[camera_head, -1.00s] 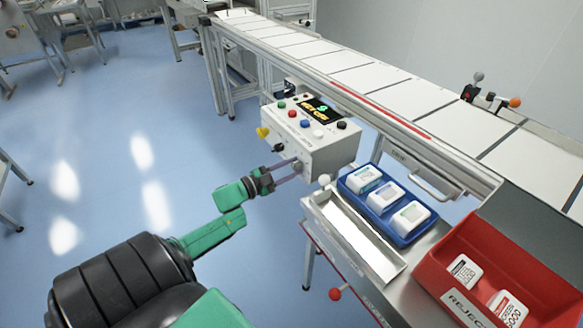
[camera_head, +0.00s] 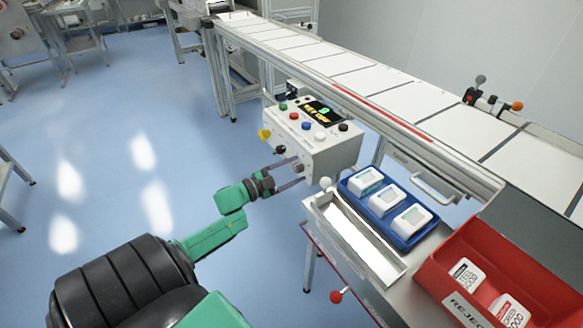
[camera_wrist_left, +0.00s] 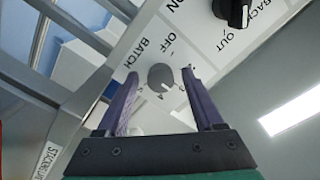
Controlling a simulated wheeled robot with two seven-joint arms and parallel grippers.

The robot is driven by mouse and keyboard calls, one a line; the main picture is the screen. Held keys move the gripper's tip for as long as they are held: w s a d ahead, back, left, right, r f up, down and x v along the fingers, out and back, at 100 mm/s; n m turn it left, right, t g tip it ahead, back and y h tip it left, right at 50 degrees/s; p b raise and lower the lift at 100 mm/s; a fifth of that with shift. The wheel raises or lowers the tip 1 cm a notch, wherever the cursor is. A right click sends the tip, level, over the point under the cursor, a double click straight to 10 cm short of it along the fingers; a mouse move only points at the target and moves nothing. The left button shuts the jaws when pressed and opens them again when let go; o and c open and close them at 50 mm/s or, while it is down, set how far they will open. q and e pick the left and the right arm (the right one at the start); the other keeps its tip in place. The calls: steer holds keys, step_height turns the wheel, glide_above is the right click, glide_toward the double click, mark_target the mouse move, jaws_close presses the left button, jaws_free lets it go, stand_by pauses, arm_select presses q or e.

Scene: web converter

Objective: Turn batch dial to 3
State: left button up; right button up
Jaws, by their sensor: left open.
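The batch dial (camera_wrist_left: 161,77) is a grey round knob on the white panel in the left wrist view, with "BATCH", "OFF" and small digits around it. Its exact pointer setting is hard to tell. It also shows low on the front of the white control box (camera_head: 312,137) in the head view, as a small grey knob (camera_head: 298,167). My left gripper (camera_head: 298,174) is open, its purple fingers close to the dial. In the left wrist view the fingers (camera_wrist_left: 159,88) stand apart, one on each side of the dial. Contact cannot be told. My right gripper is out of view.
A black knob (camera_wrist_left: 236,10) sits near the batch dial. The box has coloured buttons and a lit display (camera_head: 322,112). A blue tray (camera_head: 402,237) with white devices, an open metal trough (camera_head: 352,262) and a red reject bin (camera_head: 440,268) stand to the right. A conveyor (camera_head: 400,97) runs behind.

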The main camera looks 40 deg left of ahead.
arm_select(q)
steer(key=p+v, duration=0.1)
steer(key=v, duration=1.3)
steer(key=shift+s, duration=0.3)
steer(key=s+d+f+n+g+y+p, duration=0.1)
steer(key=s+f+n+g+y+p, duration=0.3)
steer(key=f, duration=0.8)
steer(key=s+f+n+g+y+p, duration=0.1)
steer(key=s+f+n+g+y, duration=0.4)
steer(key=f, duration=0.7)
steer(key=s+d+f+g+h+p, duration=0.1)
steer(key=s+d+f+g+h, duration=0.1)
steer(key=s+d+f, duration=0.3)
steer(key=s+d+f+n+g+h+p, duration=0.1)
steer(key=s+d+f+g, duration=0.4)
steer(key=s+d, duration=0.6)
steer(key=shift+s+f+h+p, duration=0.4)
steer(key=shift+s+f+p, duration=0.1)
steer(key=shift+f+p, duration=0.05)
steer(key=shift+d, duration=0.1)
